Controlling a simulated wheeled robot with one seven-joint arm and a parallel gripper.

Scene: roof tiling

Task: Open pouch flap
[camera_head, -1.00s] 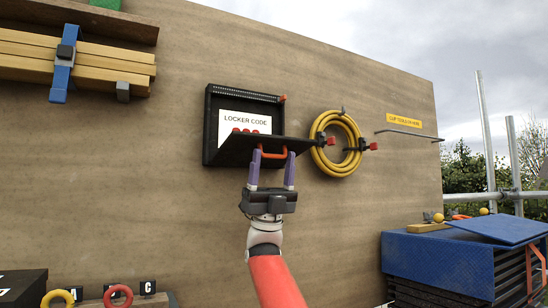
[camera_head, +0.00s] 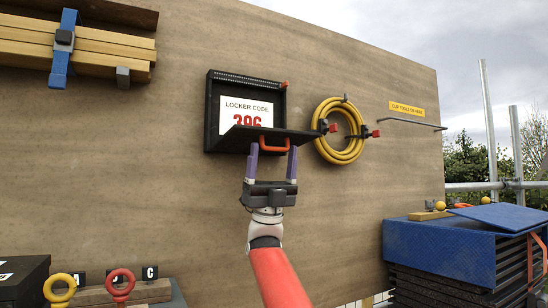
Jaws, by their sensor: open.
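The black pouch (camera_head: 213,128) is fixed to the wooden board. Its flap (camera_head: 300,135) is folded down and sticks out towards me, with an orange handle (camera_head: 274,147) on its front edge. A white card (camera_head: 229,108) inside reads "LOCKER CODE" with red digits that look like 396, their lower edge partly hidden by the flap. My gripper (camera_head: 271,162) is open just below the flap, its two purple fingers pointing up, one to each side of the handle. I cannot tell whether a finger touches the flap.
A coiled yellow hose (camera_head: 340,130) hangs close to the right of the pouch. Strapped timber (camera_head: 100,55) is at upper left. A blue box (camera_head: 440,250) stands at lower right, and red and yellow rings (camera_head: 119,283) at lower left. The board below the pouch is clear.

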